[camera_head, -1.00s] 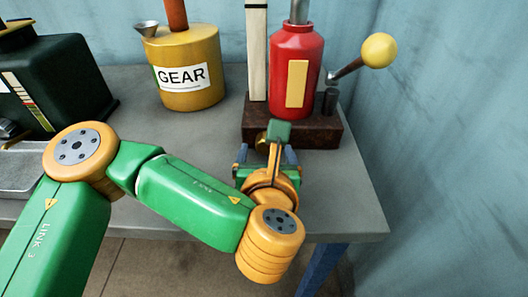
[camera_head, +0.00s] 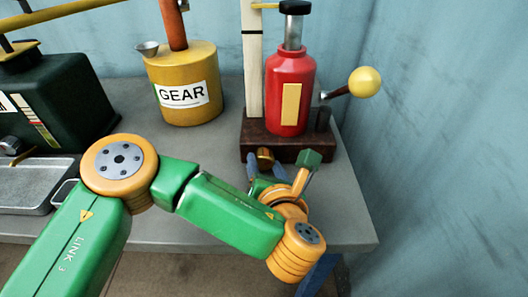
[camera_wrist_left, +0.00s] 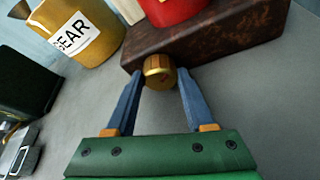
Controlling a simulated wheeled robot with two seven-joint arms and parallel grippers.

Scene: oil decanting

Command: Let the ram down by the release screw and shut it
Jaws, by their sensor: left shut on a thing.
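The red bottle jack (camera_head: 289,75) stands upright on a dark brown block (camera_head: 300,152). Its metal ram (camera_head: 294,35) sticks up out of the top, with a black cap (camera_head: 295,7) on it. The brass release screw (camera_head: 265,155) sits low on the block's front face; it also shows in the left wrist view (camera_wrist_left: 158,69). My left gripper (camera_head: 266,168) is at the block's front, its blue fingers shut on the screw from both sides. The fingers show in the left wrist view (camera_wrist_left: 159,82). My right gripper is out of view.
A pale upright scale (camera_head: 252,75) stands left of the jack. A handle with a yellow ball (camera_head: 365,82) juts out right. The yellow GEAR can (camera_head: 182,97), a dark green container (camera_head: 55,100) and a metal tray (camera_head: 25,185) stand left. A wall is close on the right.

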